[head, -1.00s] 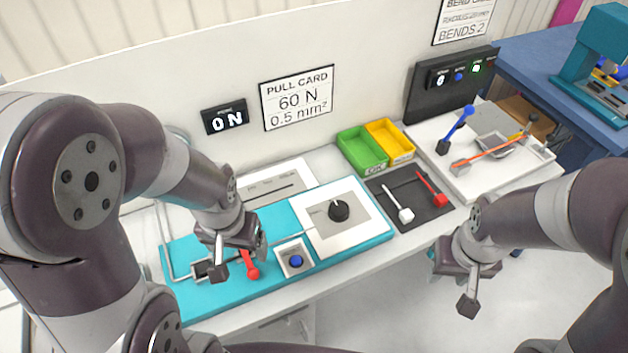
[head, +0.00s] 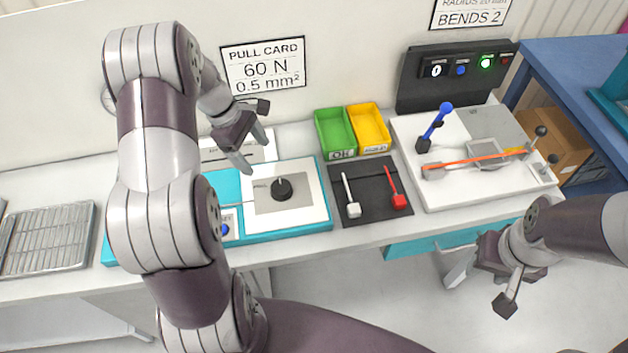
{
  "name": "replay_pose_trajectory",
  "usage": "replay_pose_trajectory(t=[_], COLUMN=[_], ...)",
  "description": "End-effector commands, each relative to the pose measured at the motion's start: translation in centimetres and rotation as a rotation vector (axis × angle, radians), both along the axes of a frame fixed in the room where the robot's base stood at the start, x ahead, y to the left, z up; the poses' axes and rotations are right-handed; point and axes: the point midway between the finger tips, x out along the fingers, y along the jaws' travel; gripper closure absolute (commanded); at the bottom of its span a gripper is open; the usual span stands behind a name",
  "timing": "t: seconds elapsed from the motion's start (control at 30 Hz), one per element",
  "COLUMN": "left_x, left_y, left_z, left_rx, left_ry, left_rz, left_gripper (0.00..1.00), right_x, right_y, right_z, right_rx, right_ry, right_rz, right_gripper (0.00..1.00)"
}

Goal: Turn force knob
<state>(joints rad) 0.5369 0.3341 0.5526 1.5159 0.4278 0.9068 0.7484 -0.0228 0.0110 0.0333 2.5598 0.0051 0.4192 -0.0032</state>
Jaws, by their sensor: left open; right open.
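The black force knob (head: 282,188) sits on a white plate with a grey square, on the teal base (head: 313,228) of the pull tester. My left gripper (head: 256,140) is open and empty, above and behind the knob, a little to its left and apart from it. A pull card (head: 263,67) on the back wall reads 60 N and 0.5 mm². A blue button (head: 223,229) is partly beside my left arm, which hides much of the tester's left part. My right gripper (head: 506,290) is open and empty, in front of the bench at the right.
Green (head: 335,133) and yellow (head: 370,128) bins stand behind a dark mat (head: 371,211) with a white and a red tool. A white bending fixture (head: 463,197) with a blue lever is at the right. A wire rack (head: 47,240) lies at the left.

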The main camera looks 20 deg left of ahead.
Motion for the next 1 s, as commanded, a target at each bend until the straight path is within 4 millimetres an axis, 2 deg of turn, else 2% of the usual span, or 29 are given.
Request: replay_pose_trajectory(t=[0.13, 0.27, 0.37, 0.7, 0.83, 1.0], left_x=[0.2, 0.1, 0.2, 0.6, 0.8, 0.8], left_y=[-0.6, -1.0, -1.7, -4.7, -5.3, -5.4], left_z=[0.7, 0.0, -1.7, -9.0, -10.5, -11.1], left_rx=[-0.046, -0.054, -0.054, -0.052, -0.051, -0.051], left_ry=[0.043, 0.064, 0.065, 0.064, 0.062, 0.061], left_rz=[0.106, 0.138, 0.139, 0.136, 0.136, 0.137], left_gripper=[0.20, 0.20, 0.20, 0.20, 0.20, 0.20], right_x=[0.0, 0.0, 0.0, 0.0, 0.0, 0.0], right_y=[0.0, 0.0, 0.0, 0.0, 0.0, 0.0], right_z=[0.0, -0.2, -0.5, 1.1, 1.3, 1.3], right_rx=[0.000, 0.000, 0.000, 0.000, 0.000, 0.000], right_ry=[0.000, 0.000, 0.000, 0.000, 0.000, 0.000], right_rz=[0.000, 0.000, 0.000, 0.000, 0.000, 0.000], right_gripper=[0.57, 0.57, 0.57, 0.57, 0.57, 0.57])
